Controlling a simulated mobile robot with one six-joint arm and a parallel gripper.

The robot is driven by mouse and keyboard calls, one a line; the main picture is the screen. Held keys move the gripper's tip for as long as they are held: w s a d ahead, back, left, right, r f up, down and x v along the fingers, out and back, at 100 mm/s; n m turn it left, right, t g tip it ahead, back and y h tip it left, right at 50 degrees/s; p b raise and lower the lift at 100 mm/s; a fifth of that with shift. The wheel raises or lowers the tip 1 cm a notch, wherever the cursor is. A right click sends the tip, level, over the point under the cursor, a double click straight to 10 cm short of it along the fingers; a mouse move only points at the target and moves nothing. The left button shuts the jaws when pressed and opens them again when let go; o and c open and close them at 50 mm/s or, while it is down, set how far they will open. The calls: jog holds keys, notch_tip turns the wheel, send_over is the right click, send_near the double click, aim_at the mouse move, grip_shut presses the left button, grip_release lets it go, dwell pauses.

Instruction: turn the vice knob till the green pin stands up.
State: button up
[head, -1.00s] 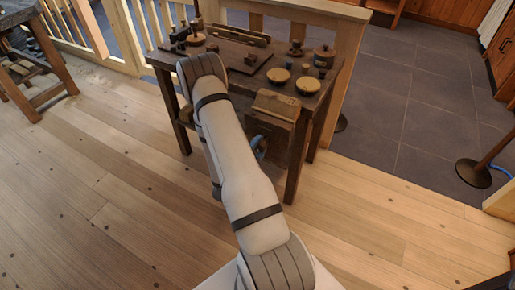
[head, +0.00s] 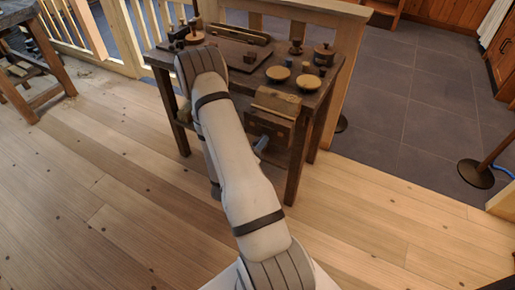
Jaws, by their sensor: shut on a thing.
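The wooden vice (head: 270,127) is on the front of the dark workbench, with a pale wooden block (head: 278,103) at its top. A small blue-grey part (head: 262,143), which looks like the vice knob, shows below the vice face, right beside my arm. My arm covers whatever lies to its left. I cannot make out a green pin. My gripper is hidden behind my own arm, so I cannot see its fingers or its hold.
The workbench top (head: 228,75) bears a board, round wooden discs (head: 278,73) and several turned pieces. A railing stands behind it. Another bench (head: 30,60) is at the far left. A dark round stand base (head: 475,174) is at the right. The plank floor in front is clear.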

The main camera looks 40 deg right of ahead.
jog(key=m, duration=0.1)
jog(key=m+b, duration=0.1)
jog(key=m, duration=0.1)
jog(key=m+b, duration=0.1)
jog(key=shift+s+f+m, duration=0.2)
jog(key=shift+f+m, duration=0.1)
jog(key=m+b, duration=0.3)
jog(key=m, duration=0.1)
jog(key=shift+m, duration=0.3)
jog(key=m+b, duration=0.3)
jog(key=shift+m, duration=0.3)
jog(key=m+b, duration=0.4)
jog(key=shift+f+m+b, duration=0.1)
jog(key=shift+m+b, duration=0.2)
jog(key=shift+b, duration=0.05)
jog(key=m+b, duration=0.5)
jog(key=b, duration=0.2)
jog(key=shift+f, duration=0.1)
jog(key=m+b, duration=0.5)
jog(key=b, duration=0.1)
jog(key=m+b, duration=0.2)
jog(key=shift+r+m, duration=0.2)
jog(key=shift+m, duration=2.3)
jog(key=shift+r, duration=0.1)
